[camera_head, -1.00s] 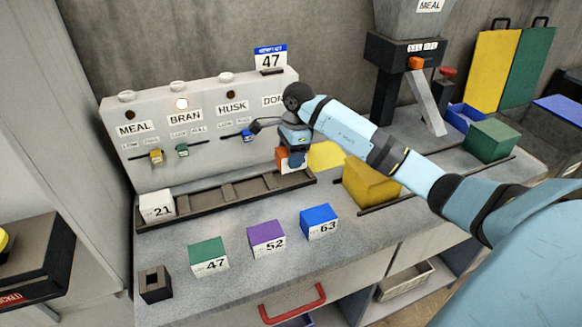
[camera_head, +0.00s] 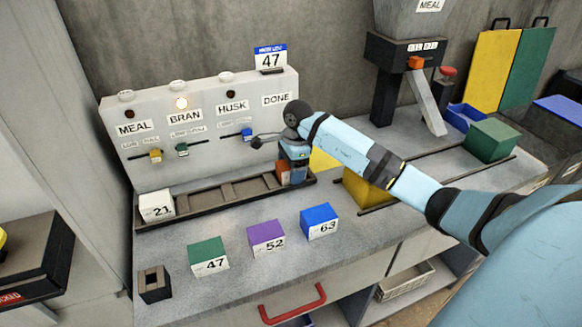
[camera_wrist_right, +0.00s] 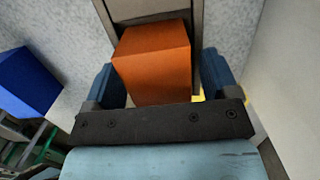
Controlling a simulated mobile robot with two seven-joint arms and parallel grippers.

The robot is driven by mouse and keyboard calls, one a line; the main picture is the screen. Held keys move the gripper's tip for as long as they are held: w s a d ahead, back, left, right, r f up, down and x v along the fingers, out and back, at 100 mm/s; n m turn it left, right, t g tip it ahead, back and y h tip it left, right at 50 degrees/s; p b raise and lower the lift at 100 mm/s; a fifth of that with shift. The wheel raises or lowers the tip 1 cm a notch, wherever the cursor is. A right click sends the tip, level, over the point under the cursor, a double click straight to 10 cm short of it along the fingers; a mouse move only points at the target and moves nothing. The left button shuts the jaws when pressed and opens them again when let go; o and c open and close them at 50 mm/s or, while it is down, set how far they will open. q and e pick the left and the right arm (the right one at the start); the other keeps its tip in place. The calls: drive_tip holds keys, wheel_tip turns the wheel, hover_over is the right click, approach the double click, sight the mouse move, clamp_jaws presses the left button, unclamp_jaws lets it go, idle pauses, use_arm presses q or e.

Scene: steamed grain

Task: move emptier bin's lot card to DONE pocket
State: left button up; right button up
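An orange block (camera_head: 284,173), likely a lot card, sits at the right end of the dark rack (camera_head: 225,206), below the DONE label (camera_head: 276,99). My right gripper (camera_head: 297,170) is over it. In the right wrist view the orange block (camera_wrist_right: 155,62) lies between the two blue fingers of the right gripper (camera_wrist_right: 160,80). A narrow gap shows beside the right finger, so the gripper looks open around it. The block's number is hidden. A white block marked 21 (camera_head: 156,207) is at the rack's left end. My left gripper is not in view.
Green 47 (camera_head: 207,256), purple 52 (camera_head: 266,238) and blue 63 (camera_head: 319,221) blocks stand in front of the rack. A dark socket block (camera_head: 154,284) is at front left. A yellow bin (camera_head: 362,183) and green bin (camera_head: 491,139) stand right.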

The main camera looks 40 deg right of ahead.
drive_tip(key=shift+r, duration=0.1)
wheel_tip(320, 180, up, 12)
drive_tip(key=d, duration=0.1)
drive_tip(key=shift+s+d, duration=0.15)
drive_tip(key=shift+s, duration=0.05)
idle(0.6)
